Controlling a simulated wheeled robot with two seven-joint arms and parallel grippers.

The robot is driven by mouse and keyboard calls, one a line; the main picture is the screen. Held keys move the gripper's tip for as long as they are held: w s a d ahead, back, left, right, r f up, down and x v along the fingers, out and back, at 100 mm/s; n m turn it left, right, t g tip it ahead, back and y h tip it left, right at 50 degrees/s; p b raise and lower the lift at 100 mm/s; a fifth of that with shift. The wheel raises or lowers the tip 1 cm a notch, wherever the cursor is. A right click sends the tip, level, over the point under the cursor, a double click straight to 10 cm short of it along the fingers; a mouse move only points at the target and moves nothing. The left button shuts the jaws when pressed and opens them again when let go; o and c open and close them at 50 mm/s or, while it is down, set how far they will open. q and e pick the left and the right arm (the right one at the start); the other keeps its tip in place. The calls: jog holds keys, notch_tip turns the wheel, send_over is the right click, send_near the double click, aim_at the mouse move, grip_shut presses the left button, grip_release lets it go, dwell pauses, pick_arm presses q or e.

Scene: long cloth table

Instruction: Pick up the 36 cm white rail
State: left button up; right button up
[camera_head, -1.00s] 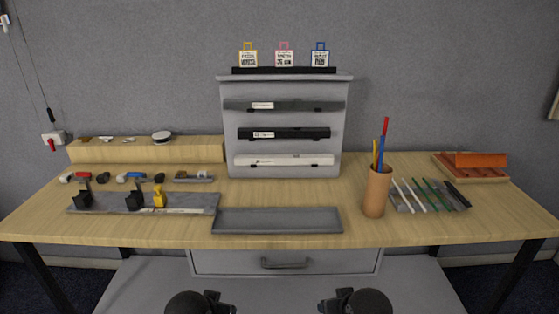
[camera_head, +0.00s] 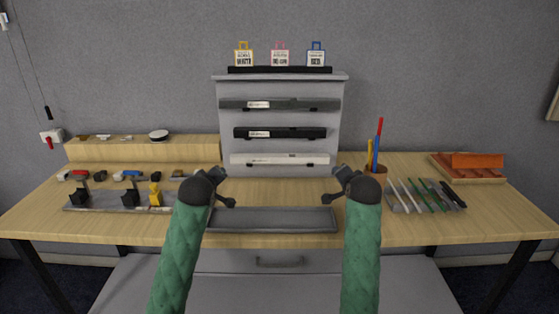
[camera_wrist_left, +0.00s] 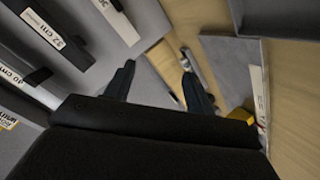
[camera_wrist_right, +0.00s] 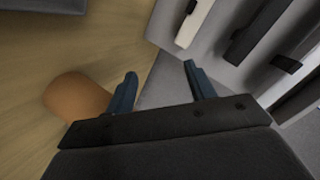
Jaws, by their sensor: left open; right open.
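The white rail (camera_head: 280,159) lies level on the lowest holders of the grey upright rack (camera_head: 230,90), with a small label near its left end. Part of it shows in the left wrist view (camera_wrist_left: 118,24) and its end in the right wrist view (camera_wrist_right: 194,22). Its label is too small to read. My left gripper (camera_head: 227,187) is open and empty, in front of and below the rail's left end. My right gripper (camera_head: 331,183) is open and empty, in front of and below its right end. Neither touches the rail.
A black rail (camera_head: 285,133) and a dark grey rail (camera_head: 290,104) hang above. A grey tray (camera_head: 275,226) lies below, between my arms. A brown pen cup (camera_head: 376,170), partly hidden, stands close to my right gripper. Small tools on a grey plate (camera_head: 100,205) lie at left.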

pick_arm(q)
jog(key=shift+w+r+n+t, duration=0.1)
jog(key=shift+w+n+t, duration=0.3)
jog(key=shift+n, duration=1.15)
jog(key=shift+w+r+n+t, duration=0.15)
jog(key=shift+w+n, duration=0.4)
jog(key=shift+n, duration=0.95)
jog(key=shift+w+n+t, duration=0.25)
jog(key=shift+w+n, duration=0.25)
jog(key=shift+n, duration=1.05)
pick_arm(e)
jog(key=shift+w+d+r+m+t+h, duration=0.2)
jog(key=shift+w+m, duration=0.3)
jog(key=shift+m, duration=0.8)
jog(key=shift+w+d+f+m+t+h, duration=0.15)
jog(key=shift+w+m+t, duration=0.25)
jog(key=shift+m, duration=0.9)
jog(key=shift+w+d+r+m+t+h, duration=0.15)
jog(key=shift+w+m, duration=0.4)
jog(key=shift+m, duration=0.75)
